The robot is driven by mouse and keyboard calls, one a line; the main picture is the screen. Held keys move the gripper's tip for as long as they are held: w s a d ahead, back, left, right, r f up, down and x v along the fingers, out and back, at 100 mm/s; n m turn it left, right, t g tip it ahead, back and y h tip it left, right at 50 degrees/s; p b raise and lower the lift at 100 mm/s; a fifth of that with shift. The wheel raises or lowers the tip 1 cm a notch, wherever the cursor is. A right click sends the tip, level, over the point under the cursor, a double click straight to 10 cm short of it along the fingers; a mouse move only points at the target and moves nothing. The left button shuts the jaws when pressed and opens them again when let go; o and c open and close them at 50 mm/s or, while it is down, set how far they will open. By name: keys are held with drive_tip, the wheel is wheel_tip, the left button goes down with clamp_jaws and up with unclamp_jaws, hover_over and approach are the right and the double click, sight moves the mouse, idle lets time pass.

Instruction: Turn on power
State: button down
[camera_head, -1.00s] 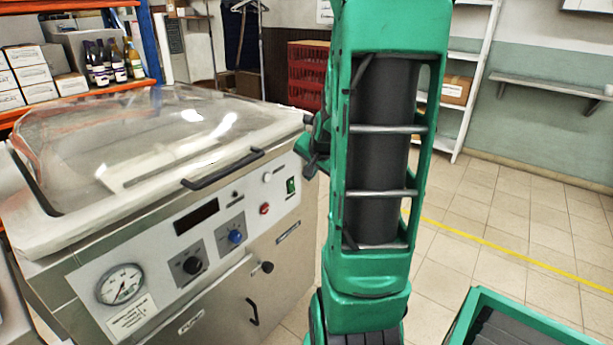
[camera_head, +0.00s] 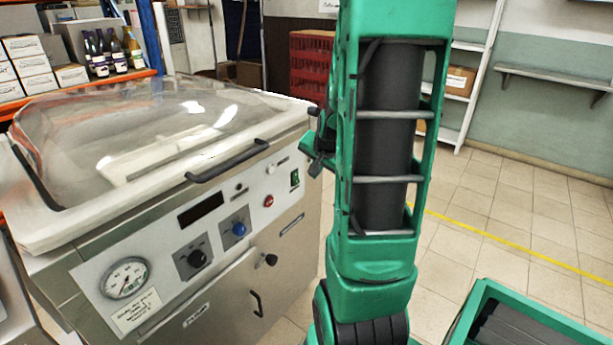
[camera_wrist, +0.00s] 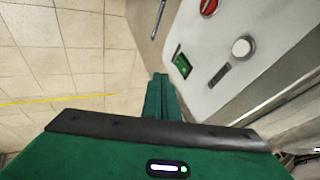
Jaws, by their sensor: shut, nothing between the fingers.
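The vacuum machine (camera_head: 100,255) stands at the left with its clear lid down. A green switch (camera_head: 294,179) sits at the right end of its front panel. The green switch also shows in the wrist view (camera_wrist: 182,65), just to the right of my fingertips. I cannot tell its on or off position. My gripper (camera_head: 315,166) is partly hidden behind my arm in the head view, just right of the switch. In the wrist view my gripper (camera_wrist: 160,77) has its green fingers together, empty. I cannot tell that it touches the panel. The display (camera_head: 201,210) is dark.
A white knob (camera_wrist: 241,47) and a red button (camera_wrist: 208,6) are near the switch. The lid handle (camera_head: 228,161) sticks out above the panel. A green crate (camera_head: 540,315) is at the lower right. The tiled floor behind my arm is open.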

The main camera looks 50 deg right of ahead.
sight(296, 178)
drive_tip(key=shift+w+d+f, duration=0.45)
drive_tip(key=shift+w+f, duration=0.9)
drive_tip(key=shift+w, duration=0.05)
drive_tip(key=shift+w+d+f, duration=0.4)
drive_tip(key=shift+w+f, duration=0.95)
drive_tip(key=shift+w+d+f, duration=0.45)
drive_tip(key=shift+w+f, duration=0.9)
drive_tip(key=shift+w, duration=0.05)
